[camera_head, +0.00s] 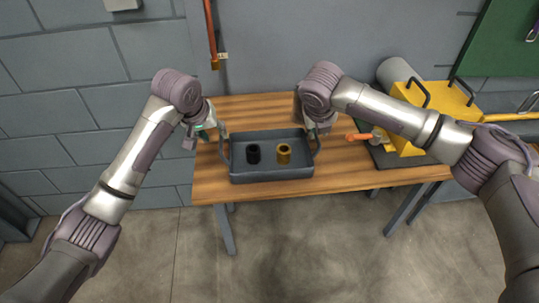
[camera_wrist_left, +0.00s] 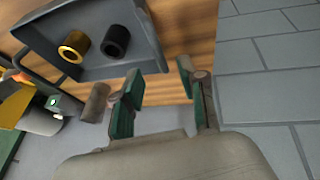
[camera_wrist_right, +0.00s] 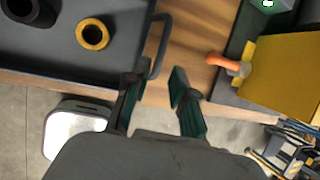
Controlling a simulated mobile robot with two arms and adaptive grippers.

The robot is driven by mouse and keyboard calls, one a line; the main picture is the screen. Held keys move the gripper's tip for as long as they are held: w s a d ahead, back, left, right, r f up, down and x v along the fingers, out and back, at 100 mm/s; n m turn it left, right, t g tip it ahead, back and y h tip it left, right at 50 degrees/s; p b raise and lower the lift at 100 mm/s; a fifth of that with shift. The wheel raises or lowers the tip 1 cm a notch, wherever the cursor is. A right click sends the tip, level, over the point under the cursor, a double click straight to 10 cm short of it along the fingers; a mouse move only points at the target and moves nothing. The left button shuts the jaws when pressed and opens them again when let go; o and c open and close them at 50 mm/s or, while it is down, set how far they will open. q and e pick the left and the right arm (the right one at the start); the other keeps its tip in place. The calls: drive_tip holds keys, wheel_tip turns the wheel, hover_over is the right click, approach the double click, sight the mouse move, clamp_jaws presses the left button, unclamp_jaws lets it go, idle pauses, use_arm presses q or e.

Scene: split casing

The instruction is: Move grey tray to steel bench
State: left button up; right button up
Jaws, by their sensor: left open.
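The grey tray (camera_head: 270,176) stands level on a wood-topped bench (camera_head: 350,178), with an upright handle at each end. It holds a black ring (camera_head: 253,154) and a brass-coloured ring (camera_head: 284,153). My left gripper (camera_head: 222,132) is at the tray's left end near that handle; its fingers are apart and empty in the left wrist view (camera_wrist_left: 160,72). My right gripper (camera_head: 318,132) is by the right handle. In the right wrist view its fingers (camera_wrist_right: 160,78) are apart, with the handle (camera_wrist_right: 161,45) just beyond the left fingertip; contact is unclear. No steel bench is identifiable.
A yellow machine (camera_head: 402,120) with black handles and an orange-handled part (camera_head: 360,136) stands right of the tray. A block wall is behind, with a copper pipe (camera_head: 210,35) hanging down. Concrete floor (camera_head: 300,260) in front is clear.

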sight(221, 142)
use_arm(q)
drive_tip(key=x, duration=0.7)
drive_tip(key=shift+w+f, duration=0.15)
use_arm(e)
drive_tip(key=x, duration=0.7)
drive_tip(key=shift+w+f, duration=0.15)
use_arm(q)
drive_tip(key=c, duration=0.5)
use_arm(e)
clamp_jaws()
use_arm(q)
clamp_jaws()
